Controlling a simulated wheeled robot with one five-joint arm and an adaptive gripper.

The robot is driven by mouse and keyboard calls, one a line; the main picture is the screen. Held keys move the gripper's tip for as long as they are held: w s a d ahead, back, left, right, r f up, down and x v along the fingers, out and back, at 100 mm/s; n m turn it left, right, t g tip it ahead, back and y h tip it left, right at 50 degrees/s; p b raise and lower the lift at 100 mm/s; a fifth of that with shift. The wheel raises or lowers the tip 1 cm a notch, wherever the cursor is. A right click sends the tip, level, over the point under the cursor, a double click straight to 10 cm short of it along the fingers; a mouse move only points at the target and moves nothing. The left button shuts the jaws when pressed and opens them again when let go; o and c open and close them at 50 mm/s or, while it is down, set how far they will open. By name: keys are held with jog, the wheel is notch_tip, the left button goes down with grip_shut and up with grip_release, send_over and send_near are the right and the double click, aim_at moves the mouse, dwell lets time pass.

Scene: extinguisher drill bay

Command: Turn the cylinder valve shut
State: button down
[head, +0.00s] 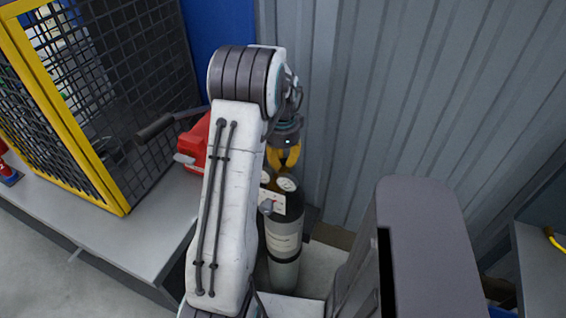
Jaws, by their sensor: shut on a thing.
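The cylinder (284,242) stands upright against the corrugated wall, with a dark top, a grey lower body and a pale label. My gripper (284,163), with yellow fingers, points down over its top and is shut on the cylinder valve. The valve itself is hidden by the fingers, so I cannot tell how far it is turned. A round white gauge (287,184) shows just below the fingertips. My arm covers the left side of the cylinder.
A grey bench (140,235) on the left bears a yellow-framed mesh cage (112,200) and a red object (193,140) with a dark handle, close to my arm. The corrugated wall (420,110) is right behind the cylinder. A grey shelf (540,265) stands at far right.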

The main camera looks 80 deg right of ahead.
aim_at(281, 160)
jog(key=m, duration=0.3)
jog(key=shift+w+m, duration=0.1)
jog(key=shift+m, duration=0.2)
jog(key=shift+d+m+b, duration=0.15)
jog(key=shift+m+b, duration=0.25)
jog(key=shift+m, duration=1.5)
jog(key=c, duration=1.1)
grip_release()
notch_tip(281, 160, up, 12)
